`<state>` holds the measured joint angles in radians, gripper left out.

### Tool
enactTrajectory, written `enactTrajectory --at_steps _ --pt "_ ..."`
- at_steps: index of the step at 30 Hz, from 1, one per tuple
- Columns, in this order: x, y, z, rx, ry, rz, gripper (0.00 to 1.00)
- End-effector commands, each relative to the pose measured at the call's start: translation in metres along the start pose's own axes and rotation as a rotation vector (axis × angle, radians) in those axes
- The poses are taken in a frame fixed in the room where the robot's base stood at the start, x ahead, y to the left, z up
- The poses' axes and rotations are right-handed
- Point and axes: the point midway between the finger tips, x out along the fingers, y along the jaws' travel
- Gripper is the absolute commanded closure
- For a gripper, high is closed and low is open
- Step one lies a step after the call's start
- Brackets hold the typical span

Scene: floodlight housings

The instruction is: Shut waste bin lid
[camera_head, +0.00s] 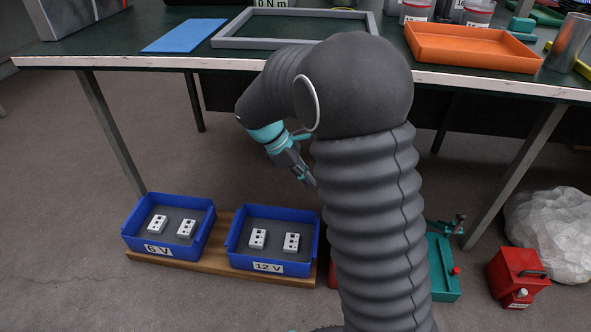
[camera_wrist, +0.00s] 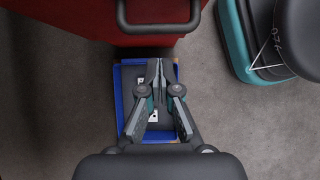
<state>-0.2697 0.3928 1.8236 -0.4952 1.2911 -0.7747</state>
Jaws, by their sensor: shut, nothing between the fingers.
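A red body with a dark bar handle (camera_wrist: 160,22) fills the top of the wrist view. It may be the waste bin, but I cannot tell, nor see whether a lid is open. In the head view only a red sliver (camera_head: 333,274) shows beside my arm, which hides the rest. My gripper (camera_wrist: 160,64) is shut and empty, pointing down above a blue box, with its tips just below the red body's edge in the picture.
Blue boxes marked 6 V (camera_head: 133,228) and 12 V (camera_head: 232,240) hold white blocks on a wooden board (camera_head: 190,272). A red can (camera_head: 517,272), a teal item (camera_head: 443,270) and a pale translucent bag (camera_head: 553,235) stand at right. The table (camera_head: 120,58) edge is behind my gripper.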

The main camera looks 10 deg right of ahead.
Motion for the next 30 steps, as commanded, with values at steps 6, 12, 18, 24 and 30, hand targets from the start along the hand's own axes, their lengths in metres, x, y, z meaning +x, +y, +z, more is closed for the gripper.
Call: enactTrajectory --at_steps 6,12,18,24,30 --pt "0.015 0.0 0.016 0.001 0.001 0.001 1.0" --pt "0.018 0.0 0.02 0.0 0.001 0.002 1.0" --pt "0.018 0.0 0.02 0.0 0.001 0.002 1.0" --pt "0.017 0.0 0.022 -0.001 0.014 0.003 1.0" --pt "0.016 0.0 0.025 -0.013 0.056 0.01 1.0"
